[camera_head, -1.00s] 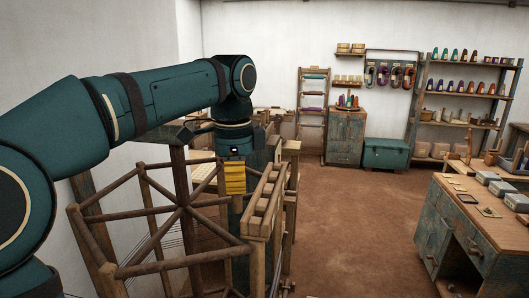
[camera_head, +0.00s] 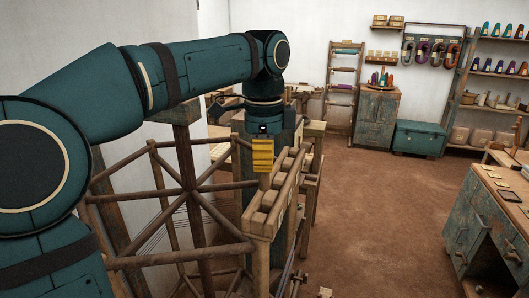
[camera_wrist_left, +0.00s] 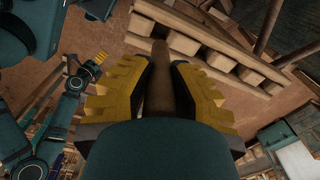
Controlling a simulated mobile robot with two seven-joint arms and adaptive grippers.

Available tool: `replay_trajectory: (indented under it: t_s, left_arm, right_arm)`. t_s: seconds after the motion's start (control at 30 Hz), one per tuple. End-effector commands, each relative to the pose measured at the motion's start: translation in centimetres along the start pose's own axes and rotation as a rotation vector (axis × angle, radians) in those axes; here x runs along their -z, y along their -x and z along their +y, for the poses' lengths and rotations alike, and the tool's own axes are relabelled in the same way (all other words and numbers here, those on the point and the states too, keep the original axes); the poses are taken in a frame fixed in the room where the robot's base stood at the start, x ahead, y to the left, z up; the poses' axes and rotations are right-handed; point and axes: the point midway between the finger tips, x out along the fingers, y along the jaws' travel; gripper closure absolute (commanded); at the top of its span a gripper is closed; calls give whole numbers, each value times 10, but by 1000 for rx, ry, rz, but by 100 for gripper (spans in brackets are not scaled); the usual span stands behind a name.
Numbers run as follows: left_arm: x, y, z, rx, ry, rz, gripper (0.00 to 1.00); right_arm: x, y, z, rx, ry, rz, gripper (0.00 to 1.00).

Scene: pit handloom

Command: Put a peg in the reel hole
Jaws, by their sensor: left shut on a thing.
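My left gripper (camera_head: 262,158) points down and its yellow fingers are shut on a brown wooden peg (camera_wrist_left: 160,82). In the head view a short piece of the peg shows below the fingertips. The gripper is in front of a slotted wooden rail (camera_head: 268,218), close to its top; I cannot tell whether the peg touches it. The wooden reel (camera_head: 188,190), with spokes and a central hub, stands left of the gripper. I cannot make out its hole. Another arm's small yellow gripper (camera_wrist_left: 97,62), likely my right one, shows at the left of the wrist view.
A workbench (camera_head: 492,215) with small items stands at the right. A teal chest (camera_head: 419,139) and a cabinet (camera_head: 376,118) are at the back wall. The brown floor (camera_head: 385,205) between them is mostly clear.

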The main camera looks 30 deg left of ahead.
Motion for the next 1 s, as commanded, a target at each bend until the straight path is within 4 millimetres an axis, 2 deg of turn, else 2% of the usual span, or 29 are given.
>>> replay_trajectory:
  t_s: [0.4, 1.0]
  left_arm:
    - [0, -28, 0, 0, 0, 0, 100]
    - [0, -65, 0, 0, 1, 0, 100]
  right_arm:
    - [-4, -28, 11, -3, -3, 2, 53]
    - [-7, -53, 19, -8, -3, 3, 53]
